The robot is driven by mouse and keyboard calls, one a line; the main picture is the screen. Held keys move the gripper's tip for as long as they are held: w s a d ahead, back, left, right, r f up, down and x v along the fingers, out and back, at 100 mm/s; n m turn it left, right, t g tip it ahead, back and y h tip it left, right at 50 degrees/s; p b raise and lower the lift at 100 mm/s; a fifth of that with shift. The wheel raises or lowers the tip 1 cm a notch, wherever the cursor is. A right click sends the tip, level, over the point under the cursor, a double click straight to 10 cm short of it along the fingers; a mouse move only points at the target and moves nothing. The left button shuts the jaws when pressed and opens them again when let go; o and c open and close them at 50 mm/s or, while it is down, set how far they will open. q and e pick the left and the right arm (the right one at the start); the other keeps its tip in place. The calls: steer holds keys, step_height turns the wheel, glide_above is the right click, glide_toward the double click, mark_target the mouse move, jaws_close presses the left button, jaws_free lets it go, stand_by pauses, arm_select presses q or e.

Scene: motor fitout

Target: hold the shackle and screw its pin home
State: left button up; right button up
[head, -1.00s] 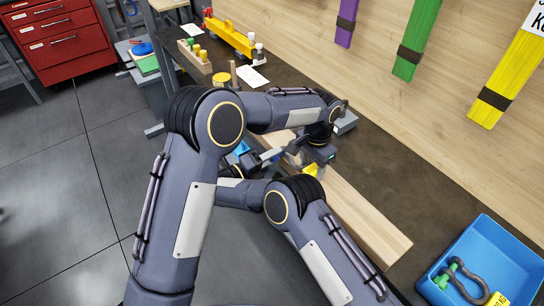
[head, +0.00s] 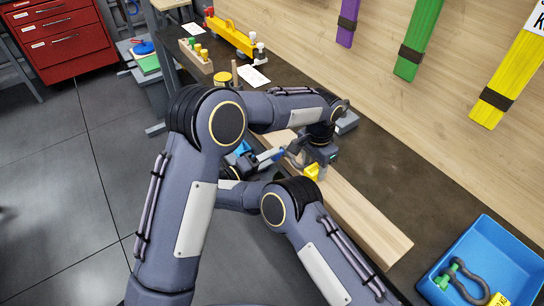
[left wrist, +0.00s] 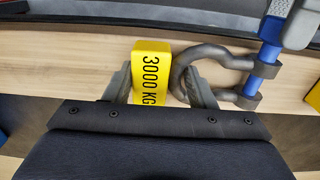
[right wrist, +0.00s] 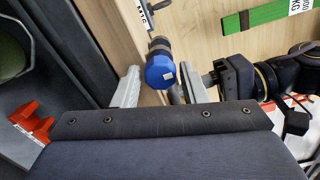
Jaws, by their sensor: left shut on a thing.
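The dark grey bow shackle (left wrist: 218,58) has a yellow 3000 KG tag (left wrist: 151,72) and a blue pin (left wrist: 262,68) through its ears. My left gripper (left wrist: 160,85) is shut on the bow beside the tag. In the head view the shackle (head: 297,153) is held above the bench, partly hidden by my arms, with its blue pin (head: 269,155) pointing left. My right gripper (right wrist: 160,88) is open, its fingers on either side of the pin's blue end (right wrist: 161,71) with gaps showing. How far the pin is threaded cannot be told.
A wooden plank (head: 368,222) lies on the dark bench below the grippers. A blue bin (head: 508,250) at the right holds another shackle (head: 468,283) with a green pin. A yellow rack (head: 232,36) and pegged wooden block (head: 195,55) stand at the far end.

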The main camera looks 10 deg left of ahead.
arm_select(q)
steer(key=shift+a, duration=0.1)
arm_select(e)
steer(key=v, duration=1)
steer(key=shift+s+a, duration=0.25)
steer(key=shift+s, duration=0.05)
arm_select(q)
steer(key=o, duration=1.2)
steer(key=shift+r, duration=0.1)
